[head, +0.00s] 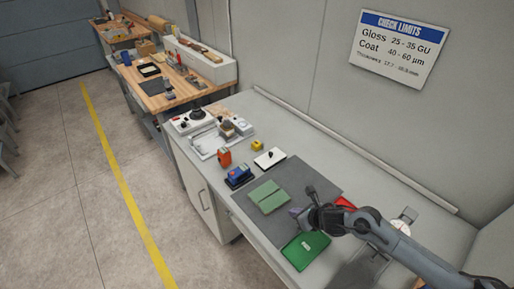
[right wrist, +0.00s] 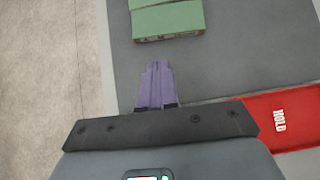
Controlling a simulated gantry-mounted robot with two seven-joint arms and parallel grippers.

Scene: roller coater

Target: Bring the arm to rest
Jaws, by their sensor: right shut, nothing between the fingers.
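My right arm (head: 385,238) comes in from the lower right of the head view. Its gripper (head: 297,212) is over the near part of the dark grey mat (head: 290,178). In the right wrist view the purple fingers of my right gripper (right wrist: 154,85) are shut together with nothing between them. They point toward a green panel (head: 268,196) on the mat and are apart from it in the picture. The panel also shows in the right wrist view (right wrist: 168,18). My left gripper is not in view.
A green tray (head: 296,257) with a small pale piece lies at the bench's front edge. A red tray marked HOLD (right wrist: 285,118) is right of the gripper. A blue device (head: 239,174), an orange device (head: 224,157) and a white plate (head: 270,158) stand behind the mat.

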